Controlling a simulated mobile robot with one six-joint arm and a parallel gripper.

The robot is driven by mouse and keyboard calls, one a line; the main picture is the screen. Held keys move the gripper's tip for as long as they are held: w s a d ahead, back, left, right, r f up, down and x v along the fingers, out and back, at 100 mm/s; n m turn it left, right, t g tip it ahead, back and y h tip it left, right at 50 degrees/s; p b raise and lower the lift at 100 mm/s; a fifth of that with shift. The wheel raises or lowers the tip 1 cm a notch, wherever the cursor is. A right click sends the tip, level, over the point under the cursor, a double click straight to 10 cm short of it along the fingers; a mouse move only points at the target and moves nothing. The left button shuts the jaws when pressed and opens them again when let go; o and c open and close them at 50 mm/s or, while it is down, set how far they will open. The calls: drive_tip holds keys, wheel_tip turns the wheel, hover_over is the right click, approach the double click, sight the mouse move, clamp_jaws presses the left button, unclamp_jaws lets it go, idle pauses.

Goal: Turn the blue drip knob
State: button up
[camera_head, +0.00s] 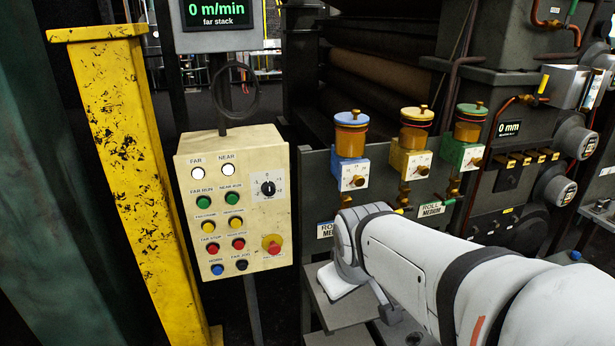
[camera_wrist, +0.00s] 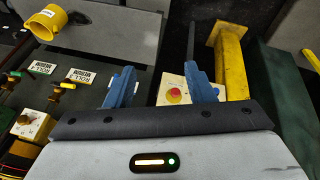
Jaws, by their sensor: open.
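The blue drip unit (camera_head: 346,168) is the leftmost of three in the head view. It has an amber cup (camera_head: 350,138) on top and a white dial face with a small brass knob (camera_head: 356,181) at the front. My gripper (camera_wrist: 162,78) shows in the wrist view with its two blue fingers apart and nothing between them. In the head view my white arm reaches in from the lower right and ends below the blue unit, apart from its knob. My fingers are not visible there. I cannot make out the blue unit in the wrist view.
A yellow drip unit (camera_head: 410,163) and a green one (camera_head: 460,155) stand to the right. A cream button panel (camera_head: 262,219) is left, with its red stop button (camera_wrist: 174,96) in the wrist view. A yellow post (camera_head: 125,160) stands farther left.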

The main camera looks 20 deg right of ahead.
drive_tip(key=w+d+n+t+h+b, duration=0.2)
drive_tip(key=w+d+n+t+b, duration=0.15)
drive_tip(key=w+d+n, duration=0.35)
drive_tip(key=n+t+y+b, duration=0.4)
drive_tip(key=n+t+b, duration=0.65)
drive_tip(key=n, duration=1.55)
approach(361, 181)
drive_tip(key=shift+g, duration=0.3)
drive_tip(key=w, duration=0.8)
drive_tip(key=shift+w+a+r, duration=0.1)
drive_tip(key=shift+a+r, duration=0.1)
drive_tip(key=shift+c, duration=0.3)
